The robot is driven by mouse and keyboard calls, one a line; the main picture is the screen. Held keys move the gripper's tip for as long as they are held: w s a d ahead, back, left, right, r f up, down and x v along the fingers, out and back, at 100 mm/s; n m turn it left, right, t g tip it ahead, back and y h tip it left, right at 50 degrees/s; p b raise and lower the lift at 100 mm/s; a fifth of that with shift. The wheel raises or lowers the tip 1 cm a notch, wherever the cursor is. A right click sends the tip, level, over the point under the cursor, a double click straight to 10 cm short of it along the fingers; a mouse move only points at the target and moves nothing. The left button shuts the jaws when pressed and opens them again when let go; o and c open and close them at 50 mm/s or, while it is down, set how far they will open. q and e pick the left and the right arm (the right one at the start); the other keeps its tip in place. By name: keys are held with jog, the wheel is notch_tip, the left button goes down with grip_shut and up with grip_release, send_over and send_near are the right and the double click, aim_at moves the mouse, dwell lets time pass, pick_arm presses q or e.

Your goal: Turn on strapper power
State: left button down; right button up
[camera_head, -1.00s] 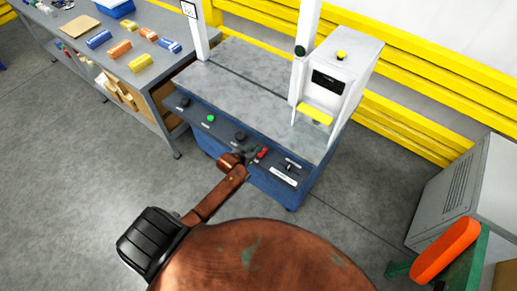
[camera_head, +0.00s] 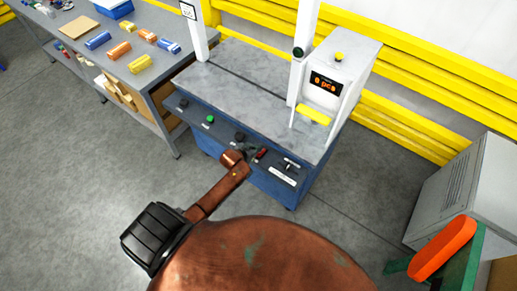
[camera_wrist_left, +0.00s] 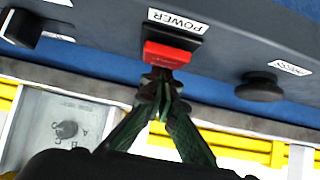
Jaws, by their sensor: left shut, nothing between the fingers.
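The strapper (camera_head: 245,75) has a grey top and a blue base with a dark control panel along its front. The red power switch (camera_head: 261,154) sits on that panel. In the left wrist view the red switch (camera_wrist_left: 167,55) is beside a POWER label (camera_wrist_left: 178,21). My left gripper (camera_head: 248,154) is shut and empty, its fingertips (camera_wrist_left: 162,80) at the red switch and seemingly touching it. The strapper's small display (camera_head: 325,84) is lit with orange characters. My right gripper is not in view.
The panel also carries a green button (camera_head: 210,119), black knobs and a black button (camera_wrist_left: 263,86). A workbench (camera_head: 130,45) with coloured boxes stands at the left. A grey cabinet (camera_head: 470,185) stands at the right. The floor in front is clear.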

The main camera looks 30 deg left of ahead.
pick_arm(q)
jog(key=shift+w+r, duration=0.1)
jog(key=shift+w, duration=0.35)
jog(key=shift+r+p, duration=0.45)
jog(key=r+p, duration=0.3)
jog(key=shift+w+r, duration=0.15)
jog(key=shift+w, duration=0.15)
jog(key=s+r, duration=0.5)
jog(key=r, duration=0.3)
jog(key=shift+s, duration=0.35)
jog(key=shift+a, duration=0.1)
